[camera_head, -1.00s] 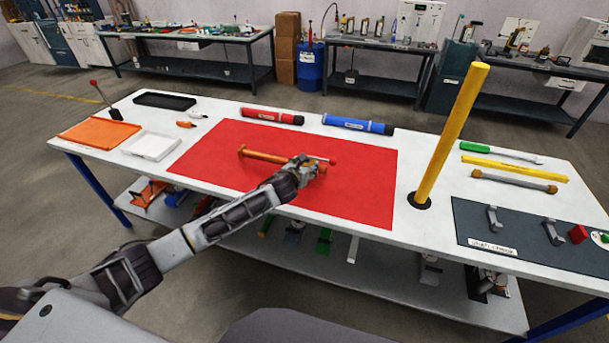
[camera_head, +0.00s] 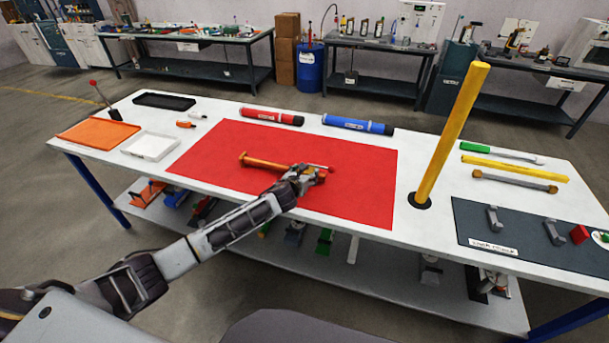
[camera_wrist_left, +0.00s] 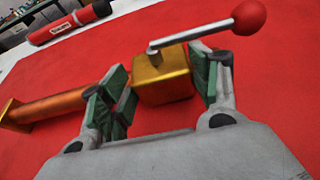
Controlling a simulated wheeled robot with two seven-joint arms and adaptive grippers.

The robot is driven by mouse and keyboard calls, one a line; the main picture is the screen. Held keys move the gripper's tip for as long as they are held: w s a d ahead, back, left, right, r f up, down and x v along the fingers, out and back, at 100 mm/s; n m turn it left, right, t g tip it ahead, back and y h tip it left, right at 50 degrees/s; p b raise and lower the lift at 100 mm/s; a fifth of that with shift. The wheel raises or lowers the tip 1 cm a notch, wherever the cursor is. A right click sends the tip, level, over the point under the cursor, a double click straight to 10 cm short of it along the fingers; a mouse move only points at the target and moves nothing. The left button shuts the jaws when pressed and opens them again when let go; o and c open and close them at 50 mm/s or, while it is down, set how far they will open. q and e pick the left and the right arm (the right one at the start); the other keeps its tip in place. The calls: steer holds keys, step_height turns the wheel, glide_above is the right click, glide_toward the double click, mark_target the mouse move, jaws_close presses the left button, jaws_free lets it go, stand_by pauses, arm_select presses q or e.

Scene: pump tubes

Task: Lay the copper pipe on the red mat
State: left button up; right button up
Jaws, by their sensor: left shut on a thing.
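The copper pipe (camera_head: 264,163) has a flange at its left end and a brass valve block (camera_wrist_left: 162,76) at its right end, with a grey lever and red ball (camera_wrist_left: 249,17). It is over the red mat (camera_head: 355,192), roughly level, touching it or just above; I cannot tell which. My left gripper (camera_head: 308,176) is shut on the valve block. In the left wrist view its green-padded fingers (camera_wrist_left: 163,88) stand on either side of the block, and the left finger hides part of the pipe. My right gripper is not in view.
A red tube (camera_head: 272,117) and a blue tube (camera_head: 358,125) lie behind the mat. A tall yellow post (camera_head: 452,135) stands right of it. A white tray (camera_head: 150,146) and an orange tray (camera_head: 98,132) lie to the left. The mat around the pipe is clear.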

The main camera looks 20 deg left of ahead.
arm_select(q)
steer(key=shift+r, duration=0.1)
steer(key=o, duration=1.5)
steer(key=shift+o, duration=0.2)
steer(key=shift+s, duration=0.1)
